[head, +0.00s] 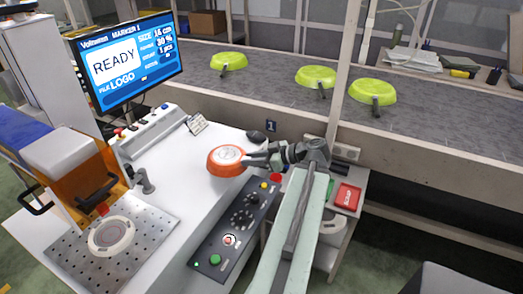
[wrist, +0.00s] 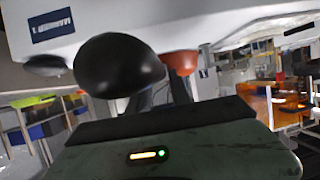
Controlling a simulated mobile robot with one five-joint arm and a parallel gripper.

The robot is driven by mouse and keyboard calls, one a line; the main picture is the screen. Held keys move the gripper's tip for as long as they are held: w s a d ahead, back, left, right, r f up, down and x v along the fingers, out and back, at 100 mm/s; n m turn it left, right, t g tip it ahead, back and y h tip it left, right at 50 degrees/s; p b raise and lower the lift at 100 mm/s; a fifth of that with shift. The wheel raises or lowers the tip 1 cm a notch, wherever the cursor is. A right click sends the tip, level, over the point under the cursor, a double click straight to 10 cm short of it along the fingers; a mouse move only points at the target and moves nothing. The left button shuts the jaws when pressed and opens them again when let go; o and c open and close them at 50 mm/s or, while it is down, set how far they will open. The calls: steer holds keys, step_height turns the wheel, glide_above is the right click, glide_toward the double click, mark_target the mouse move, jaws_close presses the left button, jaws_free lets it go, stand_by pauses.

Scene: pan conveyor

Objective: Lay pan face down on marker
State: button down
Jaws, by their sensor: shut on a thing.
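An orange pan (head: 226,162) is over the white worktop, its pale round disc facing up, so it looks bottom up. My gripper (head: 264,158) is shut on its dark handle, from the right. In the wrist view the black handle end (wrist: 120,68) is large, with a bit of the orange pan (wrist: 180,62) behind it. Whether the pan touches the worktop is unclear. The marker (head: 75,170), with an orange housing, stands at the left. Its round pale seat (head: 110,235) sits on a perforated plate (head: 155,222) and is empty. The screen (head: 125,62) reads READY.
A control panel (head: 235,228) with buttons and knobs lies right of the worktop's middle. A grey post (head: 143,182) stands between pan and seat. Several lime green pans, one at the left (head: 228,61), lie on the conveyor (head: 270,82). A red tray (head: 347,196) is at right.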

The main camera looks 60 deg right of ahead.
mark_target(216, 153)
steer(key=shift+w+d, duration=0.15)
steer(key=s+d+f+n+y+b, duration=0.1)
steer(key=s+d+y, duration=0.1)
steer(key=d, duration=0.5)
steer(key=shift+s+f+n+g, duration=0.25)
steer(key=shift+s+n+g, duration=0.05)
steer(key=shift+s+n, duration=0.1)
steer(key=w+a, duration=0.2)
steer(key=w, duration=0.4)
steer(key=w+a, duration=0.2)
steer(key=w, duration=0.4)
steer(key=w+a, duration=0.2)
steer(key=w, duration=0.5)
steer(key=shift+a, duration=0.2)
step_height(216, 153, down, 3)
steer(key=b, duration=0.3)
steer(key=shift+b, duration=0.3)
steer(key=shift+f+b, duration=0.55)
steer(key=shift+f, duration=0.05)
steer(key=shift+f, duration=0.1)
